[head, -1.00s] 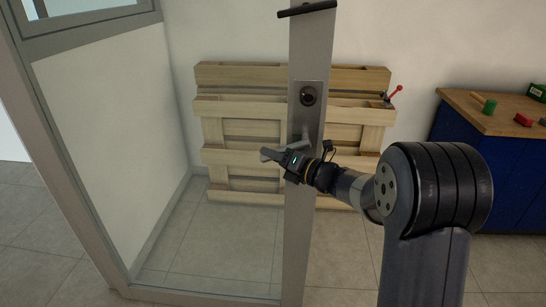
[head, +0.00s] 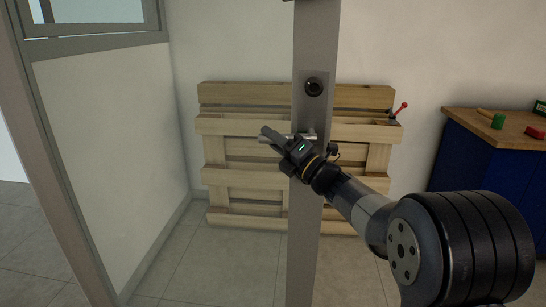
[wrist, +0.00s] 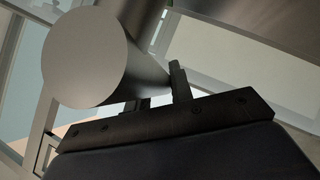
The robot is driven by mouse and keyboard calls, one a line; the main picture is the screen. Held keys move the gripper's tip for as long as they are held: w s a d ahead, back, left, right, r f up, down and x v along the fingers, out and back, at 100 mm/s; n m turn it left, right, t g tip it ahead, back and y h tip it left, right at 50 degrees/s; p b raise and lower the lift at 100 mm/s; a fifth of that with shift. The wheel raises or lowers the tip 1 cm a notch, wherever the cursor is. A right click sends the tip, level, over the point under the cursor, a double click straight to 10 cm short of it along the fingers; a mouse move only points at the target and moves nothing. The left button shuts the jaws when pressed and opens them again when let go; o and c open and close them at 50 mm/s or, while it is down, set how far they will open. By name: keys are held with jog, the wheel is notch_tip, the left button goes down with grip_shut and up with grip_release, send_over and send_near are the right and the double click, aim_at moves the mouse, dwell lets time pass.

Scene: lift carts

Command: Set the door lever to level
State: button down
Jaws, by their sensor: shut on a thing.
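The door lever (head: 309,137) is a metal handle on the narrow grey door stile, below the round lock cylinder (head: 314,87). It looks about level, pointing left, with its middle partly covered by my gripper. My gripper (head: 271,138) is shut on the lever, reaching in from the lower right. In the wrist view, the lever's round bar end (wrist: 85,58) fills the upper left, close to the dark finger (wrist: 180,82). The exact contact is partly hidden.
A glazed door frame (head: 60,150) stands at left. Behind the stile, a wooden pallet (head: 240,125) leans on the white wall. A blue bench (head: 470,160) with a wooden top and small coloured items is at right. The tiled floor in front is clear.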

jog(key=shift+r+m+y+b, duration=0.3)
jog(key=c, duration=1.3)
grip_release()
jog(key=shift+o, duration=0.2)
jog(key=shift+d+f, duration=0.1)
jog(key=v, duration=1)
jog(key=shift+s+d+b, duration=0.15)
jog(key=shift+s+b, duration=0.15)
jog(key=shift+b, duration=0.1)
jog(key=shift+f, duration=0.1)
